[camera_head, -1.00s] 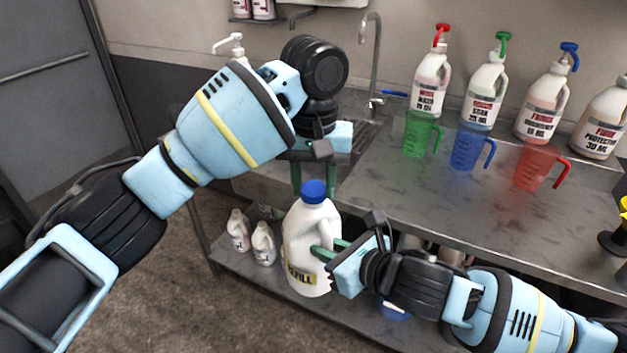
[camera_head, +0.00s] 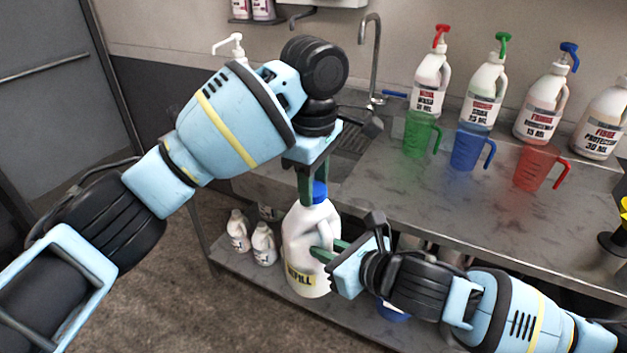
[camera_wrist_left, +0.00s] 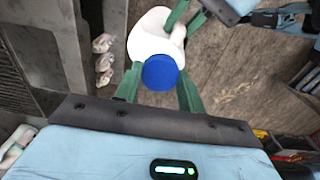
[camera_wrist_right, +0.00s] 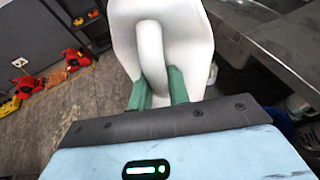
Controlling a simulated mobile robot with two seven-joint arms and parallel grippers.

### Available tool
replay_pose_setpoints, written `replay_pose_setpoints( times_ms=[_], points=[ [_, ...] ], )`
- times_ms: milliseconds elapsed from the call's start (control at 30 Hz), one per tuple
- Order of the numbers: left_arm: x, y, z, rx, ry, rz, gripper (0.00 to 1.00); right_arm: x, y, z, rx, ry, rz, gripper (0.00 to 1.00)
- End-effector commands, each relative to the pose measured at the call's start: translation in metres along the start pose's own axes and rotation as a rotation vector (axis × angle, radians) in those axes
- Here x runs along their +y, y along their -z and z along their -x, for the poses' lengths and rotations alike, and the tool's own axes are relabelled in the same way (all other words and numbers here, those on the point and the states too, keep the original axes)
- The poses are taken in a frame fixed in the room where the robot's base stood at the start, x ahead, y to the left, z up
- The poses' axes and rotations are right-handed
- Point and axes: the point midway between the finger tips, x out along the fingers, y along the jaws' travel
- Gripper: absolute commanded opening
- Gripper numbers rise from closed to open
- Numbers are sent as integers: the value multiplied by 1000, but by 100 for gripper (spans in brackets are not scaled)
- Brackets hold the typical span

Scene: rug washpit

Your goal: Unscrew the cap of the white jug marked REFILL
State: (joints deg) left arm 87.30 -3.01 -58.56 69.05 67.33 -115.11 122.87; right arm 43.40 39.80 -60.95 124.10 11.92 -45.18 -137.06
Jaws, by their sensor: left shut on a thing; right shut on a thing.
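The white jug (camera_head: 307,262) marked REFILL is upright in front of the workbench, its blue cap (camera_head: 320,190) on its neck. My left gripper (camera_head: 313,190) points down from above, its green fingers on either side of the cap and shut on it. In the left wrist view the cap (camera_wrist_left: 160,72) sits between the fingertips. My right gripper (camera_head: 325,251) is shut on the jug's handle from the right. In the right wrist view the handle (camera_wrist_right: 152,55) stands between the green fingers. The left fingers partly hide the cap in the head view.
The steel workbench (camera_head: 400,197) holds several pump bottles and green (camera_head: 419,135), blue (camera_head: 468,148) and red (camera_head: 535,168) measuring jugs. A sink tap (camera_head: 371,60) stands behind my left gripper. Small white bottles (camera_head: 263,243) stand on the lower shelf (camera_head: 235,262).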

Motion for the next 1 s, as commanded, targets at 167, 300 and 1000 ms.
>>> replay_pose_setpoints(
  times_ms=[167, 300, 1000],
  points=[
    [0, 0, 0, 0, -1, 1, 12, 0, 0, 0, -1, 0, 0, 0],
    [0, 0, 0, 0, -1, 0, 12, 0, 0, 0, -1, 1, 0, 0],
    [0, 0, 15, 0, 0, -1, 12, 0, -1, 0, -1, 1, 0, 0]
  ],
)
